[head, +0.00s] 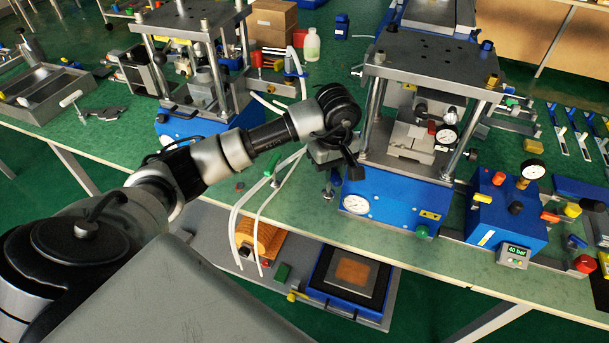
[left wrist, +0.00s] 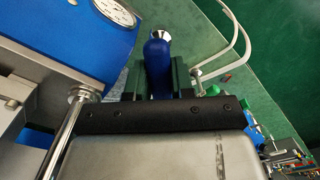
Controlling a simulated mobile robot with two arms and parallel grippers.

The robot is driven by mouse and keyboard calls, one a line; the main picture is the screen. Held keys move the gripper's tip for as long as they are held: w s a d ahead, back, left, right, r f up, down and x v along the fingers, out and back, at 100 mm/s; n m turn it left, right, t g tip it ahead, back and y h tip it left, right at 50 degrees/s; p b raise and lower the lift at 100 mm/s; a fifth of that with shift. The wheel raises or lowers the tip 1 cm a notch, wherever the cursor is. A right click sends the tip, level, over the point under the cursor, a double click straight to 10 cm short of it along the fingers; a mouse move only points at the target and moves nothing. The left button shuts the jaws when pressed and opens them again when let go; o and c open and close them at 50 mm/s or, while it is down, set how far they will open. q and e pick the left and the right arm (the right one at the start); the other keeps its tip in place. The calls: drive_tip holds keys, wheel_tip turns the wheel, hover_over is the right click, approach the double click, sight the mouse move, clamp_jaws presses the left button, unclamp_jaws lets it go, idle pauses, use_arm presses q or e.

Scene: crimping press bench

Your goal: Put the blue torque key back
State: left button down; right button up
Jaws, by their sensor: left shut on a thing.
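My left gripper (head: 338,168) is beside the left front of the middle press (head: 415,150), low over the bench. In the left wrist view my left gripper (left wrist: 157,78) is shut on the blue torque key (left wrist: 157,56). The key has a rounded blue body with a shiny metal end pointing away from the gripper. My right gripper is in neither view.
The press's blue base with its dial gauge (head: 355,204) is close to my gripper. White hoses (head: 243,215) hang over the bench edge nearby. A blue box with gauge and display (head: 507,215) stands to the right. A second press (head: 195,70) stands behind my arm.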

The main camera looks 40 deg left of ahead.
use_arm(q)
drive_tip(key=w+a+f+p, duration=0.1)
drive_tip(key=a+f+p, duration=0.1)
drive_tip(key=a+f, duration=0.5)
drive_tip(key=shift+w+a+f, duration=0.2)
drive_tip(key=shift+w+f, duration=0.2)
drive_tip(key=shift+f, duration=0.35)
drive_tip(key=shift+f, duration=0.2)
drive_tip(key=c, duration=1)
unclamp_jaws()
drive_tip(key=shift+o, duration=0.2)
drive_tip(key=shift+r, duration=0.15)
